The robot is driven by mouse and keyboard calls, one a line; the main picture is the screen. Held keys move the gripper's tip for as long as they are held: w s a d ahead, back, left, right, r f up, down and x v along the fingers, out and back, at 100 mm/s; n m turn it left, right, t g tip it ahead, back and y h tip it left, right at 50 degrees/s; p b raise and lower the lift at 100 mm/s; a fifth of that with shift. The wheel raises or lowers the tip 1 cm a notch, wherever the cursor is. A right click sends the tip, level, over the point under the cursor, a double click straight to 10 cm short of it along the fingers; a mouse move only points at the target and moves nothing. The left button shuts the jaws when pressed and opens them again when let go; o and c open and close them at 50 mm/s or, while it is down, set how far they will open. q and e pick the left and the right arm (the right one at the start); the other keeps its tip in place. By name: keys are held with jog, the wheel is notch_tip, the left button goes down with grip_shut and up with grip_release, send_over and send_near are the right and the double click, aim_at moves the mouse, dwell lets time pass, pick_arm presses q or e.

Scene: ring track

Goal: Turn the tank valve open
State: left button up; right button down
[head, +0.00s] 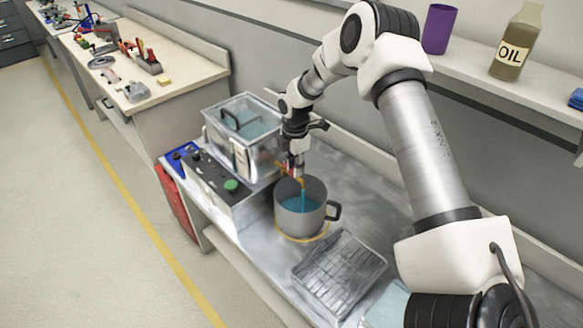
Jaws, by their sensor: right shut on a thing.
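The clear tank (232,140) stands on the metal bench with bluish water in it. My right gripper (292,168) is at the tank's right side, shut on the tank valve, a small red and yellow fitting (300,182). The gripper's fingers hide most of the valve, so its exact angle cannot be read. A grey pot (299,224) with a side handle stands below the valve and holds blue water. A thin blue stream shows between the valve and the water in the pot. My left gripper is not in view.
A control box (212,184) with a green button stands left of the pot. A ribbed drain tray (338,272) lies in front right. A shelf above holds a purple cup (439,29) and an oil bottle (516,42). A tool bench (190,72) is at the left.

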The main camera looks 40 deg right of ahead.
jog(key=shift+s+f, duration=0.3)
jog(key=shift+f, duration=0.05)
jog(key=c, duration=1)
grip_release()
jog(key=shift+d, duration=0.1)
jog(key=shift+w+d, duration=0.1)
jog(key=shift+w, duration=0.1)
jog(key=shift+r, duration=0.1)
notch_tip(320, 180, up, 12)
jog(key=shift+f, duration=0.1)
jog(key=shift+w, duration=0.1)
